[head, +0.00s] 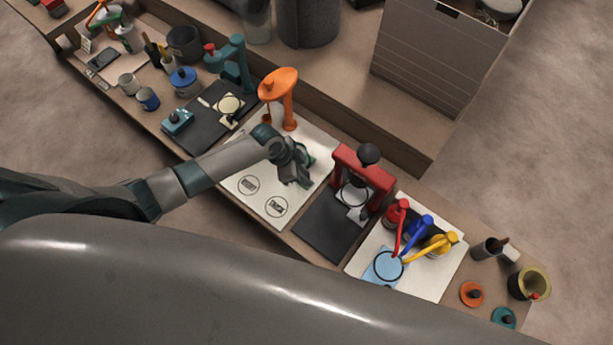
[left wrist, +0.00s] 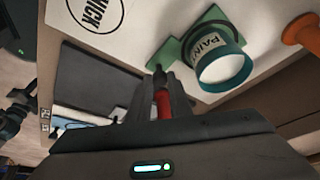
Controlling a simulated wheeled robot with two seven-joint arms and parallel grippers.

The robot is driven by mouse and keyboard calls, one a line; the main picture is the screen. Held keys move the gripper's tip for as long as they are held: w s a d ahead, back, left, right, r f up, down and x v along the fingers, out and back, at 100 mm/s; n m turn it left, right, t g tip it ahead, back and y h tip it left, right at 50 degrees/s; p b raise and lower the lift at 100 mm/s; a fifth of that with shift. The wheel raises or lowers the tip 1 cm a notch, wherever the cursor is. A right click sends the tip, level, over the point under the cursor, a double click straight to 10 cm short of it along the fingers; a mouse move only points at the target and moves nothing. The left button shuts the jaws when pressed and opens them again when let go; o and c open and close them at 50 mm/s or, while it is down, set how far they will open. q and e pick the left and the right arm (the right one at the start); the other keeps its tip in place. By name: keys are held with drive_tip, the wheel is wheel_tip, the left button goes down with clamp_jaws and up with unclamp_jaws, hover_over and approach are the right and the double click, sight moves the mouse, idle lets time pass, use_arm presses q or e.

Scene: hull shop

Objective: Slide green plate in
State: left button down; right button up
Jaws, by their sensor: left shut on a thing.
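The green plate (left wrist: 172,56) lies flat on the white mat in the left wrist view. In the head view only a green sliver (head: 309,158) shows beside my left gripper (head: 303,183), which hides the rest. My left gripper also shows in the left wrist view (left wrist: 161,78), low at the plate's near edge. Its fingers are shut on the plate's edge; the exact contact is partly hidden. My right gripper is in neither view.
The white mat (head: 240,205) bears two printed circles. An orange stand (head: 279,84) rises at its back edge. To the right are a red press (head: 365,178) on a dark mat (head: 325,232) and red, blue and yellow levers (head: 420,228). A teal press (head: 235,62) stands left.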

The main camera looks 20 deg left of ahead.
use_arm(q)
drive_tip(key=w+a+b, duration=0.1)
drive_tip(key=a, duration=0.2)
drive_tip(key=w+a+b, duration=0.1)
drive_tip(key=a, duration=0.3)
drive_tip(key=w+a+b, duration=0.1)
drive_tip(key=w+a, duration=0.1)
drive_tip(key=a, duration=0.2)
drive_tip(key=shift+a+b, duration=0.15)
drive_tip(key=shift+b, duration=0.25)
drive_tip(key=shift+w+r, duration=0.1)
drive_tip(key=c, duration=1.6)
unclamp_jaws()
drive_tip(key=shift+a, duration=0.1)
drive_tip(key=shift+c, duration=0.2)
drive_tip(key=shift+r, duration=0.1)
drive_tip(key=b+v, duration=0.3)
drive_tip(key=v, duration=1.4)
